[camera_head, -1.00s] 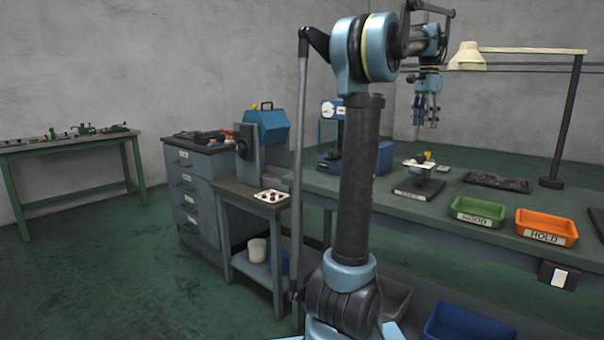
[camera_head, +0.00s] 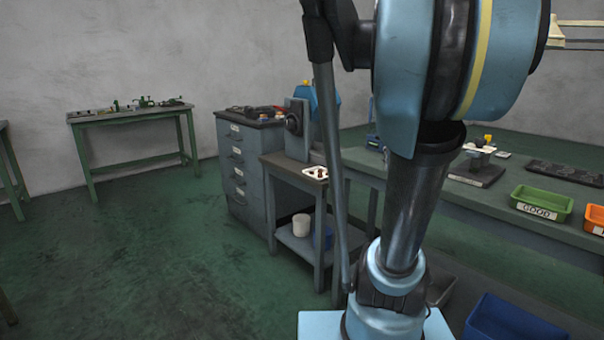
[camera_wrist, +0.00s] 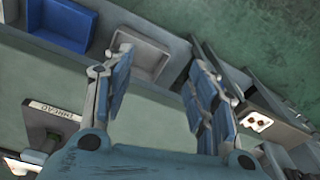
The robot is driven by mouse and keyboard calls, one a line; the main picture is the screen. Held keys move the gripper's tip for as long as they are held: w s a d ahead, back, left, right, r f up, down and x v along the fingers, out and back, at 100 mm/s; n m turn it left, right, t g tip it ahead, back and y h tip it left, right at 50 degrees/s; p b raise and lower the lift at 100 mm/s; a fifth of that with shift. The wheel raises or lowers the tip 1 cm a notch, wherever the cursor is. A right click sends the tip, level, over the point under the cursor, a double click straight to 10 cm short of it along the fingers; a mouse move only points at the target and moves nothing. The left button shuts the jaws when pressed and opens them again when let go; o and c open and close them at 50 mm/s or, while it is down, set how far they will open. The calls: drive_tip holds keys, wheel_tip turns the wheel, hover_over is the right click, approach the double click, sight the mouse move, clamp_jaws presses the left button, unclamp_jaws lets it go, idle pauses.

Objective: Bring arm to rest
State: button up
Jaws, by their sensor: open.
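My gripper (camera_wrist: 165,95) shows in the wrist view with its two blue fingers spread apart and nothing between them. Beyond the fingers are a grey bin, a blue bin and the green floor, all at a distance. In the head view my arm's dark upright link and large blue joint fill the right of the middle. My gripper is not visible there.
The workbench (camera_head: 470,208) carries a green GOOD tray (camera_head: 541,203) and an orange tray (camera_head: 595,219). A small side table (camera_head: 283,163) holds a white plate (camera_head: 315,173). A blue bin (camera_head: 505,322) sits low at front right. Floor at left (camera_head: 150,260) is clear.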

drive_tip(key=s+a+f+n, duration=0.3)
drive_tip(key=s+a+f, duration=0.2)
drive_tip(key=f, duration=0.5)
drive_tip(key=s+a+f+n, duration=0.4)
drive_tip(key=s+f, duration=0.4)
drive_tip(key=f, duration=0.2)
drive_tip(key=shift+s+a+f+t, duration=0.3)
drive_tip(key=shift+a+t, duration=0.1)
drive_tip(key=shift+a, duration=0.3)
drive_tip(key=shift+w+f, duration=0.2)
drive_tip(key=shift+w, duration=0.3)
